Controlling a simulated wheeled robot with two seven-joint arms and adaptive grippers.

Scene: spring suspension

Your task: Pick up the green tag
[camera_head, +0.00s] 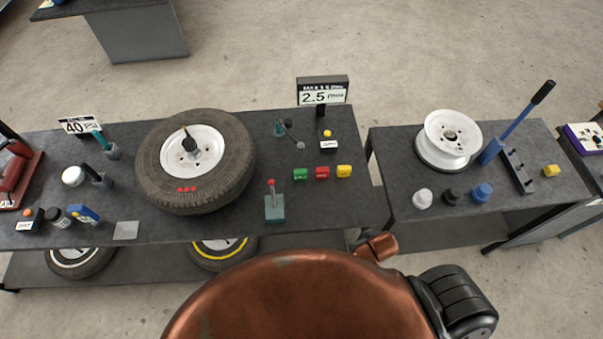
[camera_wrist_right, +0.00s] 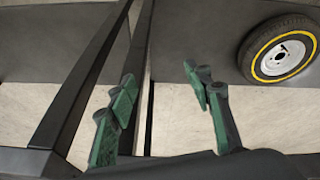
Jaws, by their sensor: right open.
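The green tag (camera_head: 300,174) lies on the dark table top, at the left end of a row with a red tag (camera_head: 322,172) and a yellow tag (camera_head: 344,171). My right gripper (camera_wrist_right: 160,92) shows in the right wrist view, with its two green-padded fingers spread apart and nothing between them. It is away from the tag, facing the table's dark legs and lower shelf. The green tag is not in the wrist view. My left gripper is not in either view.
A large tyre (camera_head: 152,178) lies left of the tags. A small device with a red-topped lever (camera_head: 275,207) stands just in front of the green tag. A 2.5 display (camera_head: 322,92) stands behind. A yellow-striped tyre (camera_wrist_right: 258,62) is on the lower shelf. A second table holds a white rim (camera_head: 432,150).

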